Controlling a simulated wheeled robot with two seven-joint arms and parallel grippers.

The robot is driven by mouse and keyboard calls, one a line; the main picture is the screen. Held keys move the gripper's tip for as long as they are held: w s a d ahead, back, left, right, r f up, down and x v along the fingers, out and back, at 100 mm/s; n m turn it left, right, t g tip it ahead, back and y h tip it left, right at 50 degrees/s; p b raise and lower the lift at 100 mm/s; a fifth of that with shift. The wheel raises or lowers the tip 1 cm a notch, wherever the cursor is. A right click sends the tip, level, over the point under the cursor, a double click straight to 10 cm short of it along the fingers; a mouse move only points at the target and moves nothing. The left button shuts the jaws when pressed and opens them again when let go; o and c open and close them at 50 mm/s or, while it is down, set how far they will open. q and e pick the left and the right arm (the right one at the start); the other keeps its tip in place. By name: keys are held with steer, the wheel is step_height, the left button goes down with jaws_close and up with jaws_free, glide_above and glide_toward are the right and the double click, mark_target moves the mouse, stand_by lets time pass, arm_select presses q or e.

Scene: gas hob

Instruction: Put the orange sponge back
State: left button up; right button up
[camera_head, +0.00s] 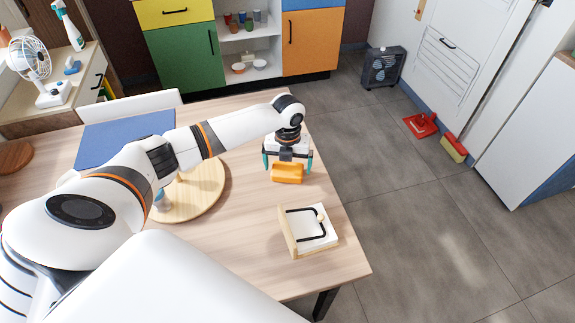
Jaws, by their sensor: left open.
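The orange sponge (287,173) is on or just above the wooden table (262,255), near its right edge. My left gripper (288,163) is right at the sponge, pointing down, with its teal-edged fingers spread to either side. The jaws are open; I cannot tell whether a finger touches the sponge. My right gripper is not in view.
A white and wooden holder with a black rail (311,228) stands nearer on the table. A round wooden board (208,196) is left of the sponge, partly behind my arm. A blue mat (118,134) lies farther left.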

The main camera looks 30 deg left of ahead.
mark_target(288, 168)
arm_select(q)
step_height(288, 168, up, 12)
steer(key=shift+f, duration=0.25)
steer(key=shift+f, duration=0.1)
stand_by(0.5)
